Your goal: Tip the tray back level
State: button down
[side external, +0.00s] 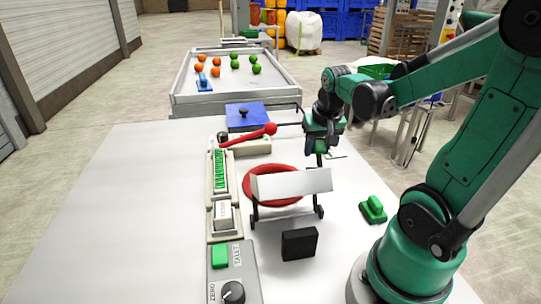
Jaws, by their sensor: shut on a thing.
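The white tray (292,186) sits on a dark stand in the middle of the table. Its broad pale face is turned toward the camera, so it looks tilted. A red round dish or ring (258,196) shows behind and below it. My gripper (320,159) points down at the tray's far right edge and is shut there. The fingertips are small and dark, and the exact place of contact is hard to see. The tray looks empty.
A black block (299,244) is in front, a green handled piece (373,208) to the right.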

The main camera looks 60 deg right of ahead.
jog(key=shift+s+a+r+t+h, duration=0.55)
jog(key=shift+s+a+t+h, duration=0.15)
jog(key=shift+s+a, duration=0.1)
jog(key=shift+s+a+r+t+h, duration=0.5)
jog(key=shift+s+a+t+h, duration=0.2)
jog(key=shift+s+a, duration=0.05)
jog(key=shift+c, duration=2.4)
grip_release()
